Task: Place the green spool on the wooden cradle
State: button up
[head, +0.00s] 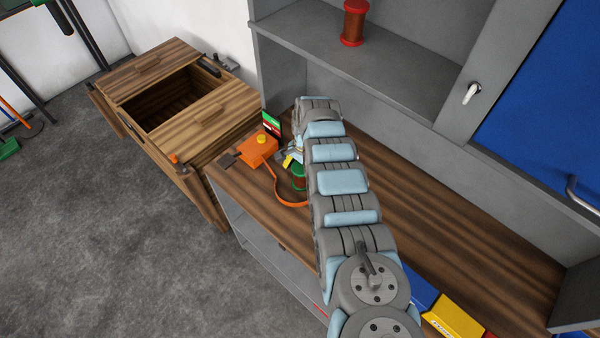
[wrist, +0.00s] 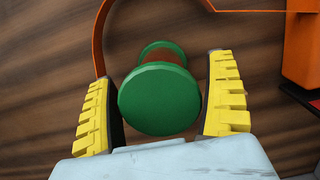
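The green spool (wrist: 160,100) has green end discs and a brown-orange core. It stands on the wooden worktop, inside the curve of an orange band (wrist: 101,45). In the head view the spool (head: 299,183) is partly hidden by my arm. My gripper (wrist: 158,85) has its yellow fingers spread on either side of the spool, with narrow gaps showing. In the head view my gripper (head: 291,161) is mostly hidden behind the arm. I cannot make out a wooden cradle in either view.
An orange box with a yellow knob (head: 258,149) sits left of the spool, near a small green-and-red panel (head: 271,125). A red spool (head: 354,22) stands on the grey shelf above. A wooden cabinet (head: 200,127) with an open top is at left.

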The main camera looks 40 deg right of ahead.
aim_at(301, 166)
jog(key=shift+r, duration=0.1)
jog(key=r, duration=0.2)
jog(key=r+p, duration=0.1)
jog(key=d+r+p, duration=0.1)
jog(key=r, duration=0.1)
jog(key=shift+r, duration=0.35)
jog(key=shift+w+d+r, duration=0.1)
jog(key=shift+d+r, duration=0.1)
jog(key=shift+r, duration=1.35)
jog(key=shift+d+r, duration=0.2)
jog(key=shift+r, duration=1.35)
